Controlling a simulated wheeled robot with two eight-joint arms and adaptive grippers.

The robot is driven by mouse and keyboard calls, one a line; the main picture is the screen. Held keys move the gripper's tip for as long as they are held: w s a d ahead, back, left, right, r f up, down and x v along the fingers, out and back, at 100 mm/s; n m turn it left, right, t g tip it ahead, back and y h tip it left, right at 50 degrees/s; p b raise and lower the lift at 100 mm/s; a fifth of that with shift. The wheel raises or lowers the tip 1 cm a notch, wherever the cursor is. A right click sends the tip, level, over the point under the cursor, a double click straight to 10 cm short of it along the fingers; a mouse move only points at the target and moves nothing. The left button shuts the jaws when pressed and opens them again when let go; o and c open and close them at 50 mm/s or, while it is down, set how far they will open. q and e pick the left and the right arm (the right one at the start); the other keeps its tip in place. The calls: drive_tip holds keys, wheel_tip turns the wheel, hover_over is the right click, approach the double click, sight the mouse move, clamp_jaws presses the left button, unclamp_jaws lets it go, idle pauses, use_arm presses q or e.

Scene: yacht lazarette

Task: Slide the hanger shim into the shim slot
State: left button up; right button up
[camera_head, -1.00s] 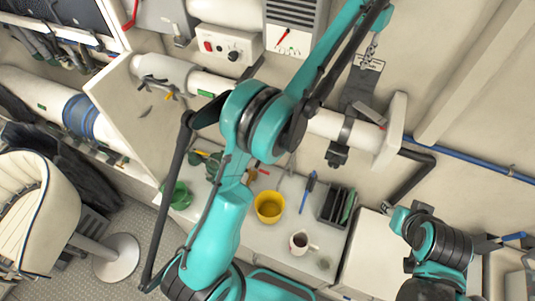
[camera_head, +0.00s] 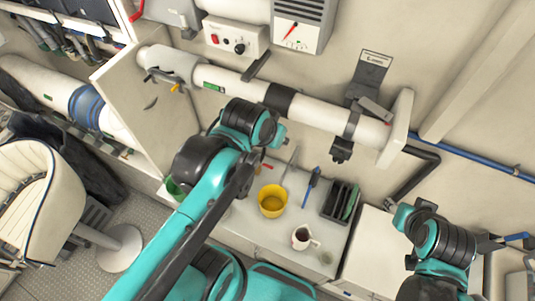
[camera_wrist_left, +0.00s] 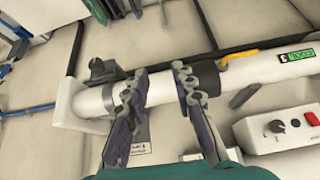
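A white pipe (camera_head: 320,112) runs along the wall, held near its right end by a dark grey hanger bracket (camera_head: 366,80) with a label plate. A small light grey block (camera_head: 376,109), perhaps the hanger shim, lies tilted at the bracket beside the pipe; I cannot tell how far it sits in the slot. In the left wrist view my left gripper (camera_wrist_left: 160,82) is open and empty, its fingers spread before the pipe (camera_wrist_left: 165,88). In the head view its fingers are hidden by my wrist. My right gripper (camera_head: 488,243) is at the far right; its fingers are unclear.
A counter holds a yellow pot (camera_head: 272,200), a white mug (camera_head: 303,238), a blue-handled tool (camera_head: 311,186) and a dark rack (camera_head: 340,202). A control box (camera_head: 236,36) and a gauge panel (camera_head: 299,24) are above the pipe. An open locker door (camera_head: 150,100) stands left.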

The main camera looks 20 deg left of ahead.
use_arm(q)
drive_tip(key=shift+t, duration=0.3)
drive_tip(key=s+f, duration=0.2)
drive_tip(key=f, duration=0.1)
drive_tip(key=s+f, duration=0.1)
drive_tip(key=shift+s+a+f, duration=0.2)
drive_tip(key=shift+a+f, duration=0.05)
drive_tip(key=shift+a, duration=0.15)
